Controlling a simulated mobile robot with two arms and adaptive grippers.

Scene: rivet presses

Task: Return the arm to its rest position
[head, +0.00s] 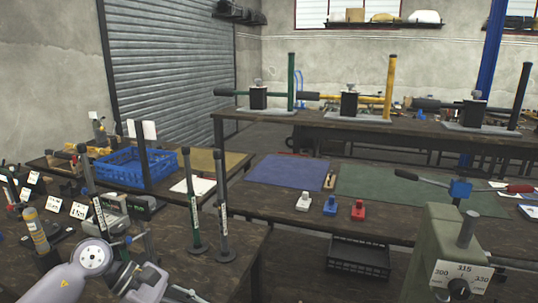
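Part of my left arm (65,284) shows at the lower left: pale grey links with a round joint, in front of the near left workbench. No fingers of my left gripper can be made out. My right arm and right gripper are outside the head view. Three rivet presses stand in a row on the back table: one with a green post (291,82), one with a yellow post (390,88) and one with a black post (520,97).
The near left workbench (225,268) carries upright black rods, cards and tools close to my arm. A blue crate (125,172) stands behind. The middle table holds a blue mat (287,172), a green mat (420,190) and small blocks. A green-grey dial machine (432,250) stands at right.

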